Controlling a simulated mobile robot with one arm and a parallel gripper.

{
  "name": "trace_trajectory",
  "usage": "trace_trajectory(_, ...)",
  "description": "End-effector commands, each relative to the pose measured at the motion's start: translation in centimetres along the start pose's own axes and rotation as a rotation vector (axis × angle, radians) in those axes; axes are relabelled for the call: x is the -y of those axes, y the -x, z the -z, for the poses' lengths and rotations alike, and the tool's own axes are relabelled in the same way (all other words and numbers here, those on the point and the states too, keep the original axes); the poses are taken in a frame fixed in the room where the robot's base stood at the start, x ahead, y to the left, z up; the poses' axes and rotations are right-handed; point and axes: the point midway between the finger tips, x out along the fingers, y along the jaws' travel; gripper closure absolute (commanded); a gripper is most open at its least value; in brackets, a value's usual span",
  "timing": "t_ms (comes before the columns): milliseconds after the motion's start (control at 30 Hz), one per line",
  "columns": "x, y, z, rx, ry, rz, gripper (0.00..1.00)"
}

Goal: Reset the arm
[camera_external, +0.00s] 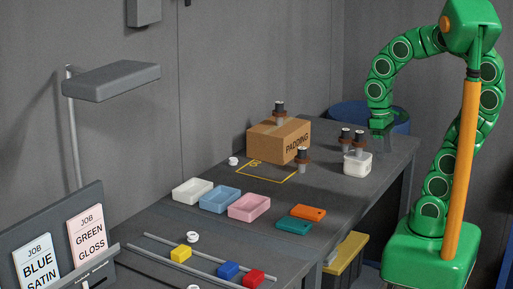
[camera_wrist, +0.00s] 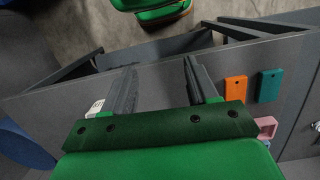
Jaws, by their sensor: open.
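My green arm curves over from its base on the right. My gripper (camera_external: 381,138) hangs above the right part of the grey table (camera_external: 340,187), behind the white container (camera_external: 357,165). In the wrist view my gripper (camera_wrist: 160,75) has its two dark fingers wide apart with nothing held between them. Only bare table and its edge show between the fingers. Part of the white container (camera_wrist: 95,108) shows beside the left finger.
Another bottle (camera_external: 302,160) stands in front. White, blue and pink trays (camera_external: 248,208), an orange block (camera_external: 308,212) and a teal block (camera_external: 293,226) lie nearer. A lamp (camera_external: 112,80) overhangs the left.

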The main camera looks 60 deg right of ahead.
Motion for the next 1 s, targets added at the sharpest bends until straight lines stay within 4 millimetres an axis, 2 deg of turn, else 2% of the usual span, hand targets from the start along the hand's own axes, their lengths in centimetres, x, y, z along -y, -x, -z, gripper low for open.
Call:
trace_trajectory(100,-0.5,-1.0,-1.7,-0.001,0.032,0.004,0.42)
trace_trajectory(233,-0.7,-1.5,-2.5,0.0,0.054,0.008,0.42)
trace_trajectory(1000,-0.6,-1.6,-2.6,0.001,0.059,0.009,0.42)
